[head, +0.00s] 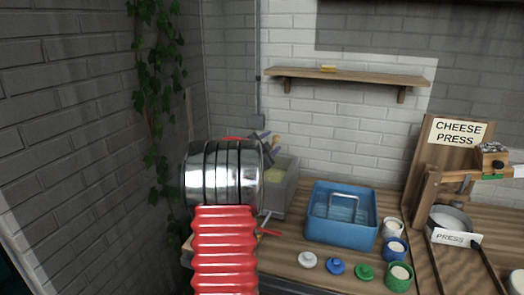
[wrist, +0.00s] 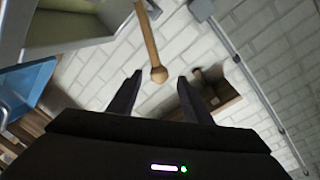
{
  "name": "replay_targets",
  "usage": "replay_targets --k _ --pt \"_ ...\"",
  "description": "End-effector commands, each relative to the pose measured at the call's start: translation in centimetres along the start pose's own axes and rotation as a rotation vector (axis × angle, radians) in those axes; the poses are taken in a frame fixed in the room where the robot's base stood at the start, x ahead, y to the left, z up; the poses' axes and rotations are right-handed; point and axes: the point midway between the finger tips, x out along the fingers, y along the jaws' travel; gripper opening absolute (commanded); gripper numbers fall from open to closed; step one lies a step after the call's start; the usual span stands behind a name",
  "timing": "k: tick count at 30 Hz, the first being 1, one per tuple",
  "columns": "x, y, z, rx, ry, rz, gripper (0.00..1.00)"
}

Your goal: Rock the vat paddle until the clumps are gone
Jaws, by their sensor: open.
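The grey vat (head: 283,190) stands behind my arm in the head view, with yellowish contents partly showing; my arm hides much of it. Its grey wall (wrist: 85,45) and pale greenish inside fill the upper left of the wrist view. No separate clumps can be made out. A wooden paddle handle (wrist: 150,38) with a round knob comes down from the top of the wrist view. The knob appears between the fingertips of my gripper (wrist: 159,76), which is open, with gaps on both sides. In the head view my gripper (head: 264,146) is partly hidden by my arm.
A blue tub (head: 340,231) with a handle stands right of the vat. Several jars (head: 394,249) and lids (head: 336,267) sit near it. The cheese press (head: 455,190) is at the right. A wall shelf (head: 345,77) hangs above; ivy climbs at left.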

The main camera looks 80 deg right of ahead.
Motion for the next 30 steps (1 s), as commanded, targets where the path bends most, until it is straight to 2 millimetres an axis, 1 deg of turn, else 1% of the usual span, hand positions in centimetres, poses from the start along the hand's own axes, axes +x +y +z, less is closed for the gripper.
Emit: replay_targets --k 1,12,16,21,29,30 --pt "-0.8 -0.1 0.0 0.000 -0.001 -0.001 0.45" --pt "-6.1 0.0 0.1 -0.001 -0.002 -0.001 0.45" --pt "-7.6 0.0 0.1 -0.001 -0.002 0.000 0.45" --pt "-8.5 0.1 0.1 -0.001 -0.001 0.000 0.45" --pt "-8.6 0.1 0.1 -0.001 -0.001 0.000 0.45" --pt "-8.6 0.1 0.1 -0.001 -0.001 0.000 0.44"
